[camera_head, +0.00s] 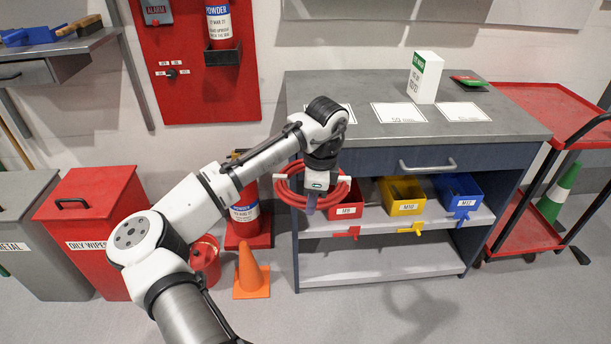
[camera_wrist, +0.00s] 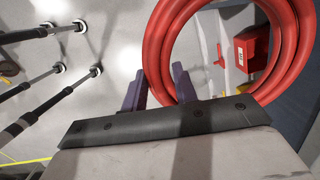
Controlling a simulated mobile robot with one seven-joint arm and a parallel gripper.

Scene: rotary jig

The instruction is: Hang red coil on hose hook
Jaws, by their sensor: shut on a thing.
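The red coil (camera_head: 286,191) is a ring of several thick red hose loops, held in the air in front of the workbench's left side. My gripper (camera_head: 312,203) is shut on the coil, with its purple fingers pointing down. In the wrist view the coil (camera_wrist: 290,62) fills the upper right, and its left side passes close by the fingers of my gripper (camera_wrist: 160,88). The exact grip contact is partly hidden. I cannot make out a hose hook for certain in either view.
The workbench (camera_head: 345,96) has a red bin (camera_head: 371,192), a yellow bin (camera_head: 401,190) and a blue bin (camera_head: 458,192) on its shelf. A red wall panel (camera_head: 200,105), an orange cone (camera_head: 250,272) and a red waste bin (camera_head: 88,200) stand left. A red cart (camera_head: 540,105) is right.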

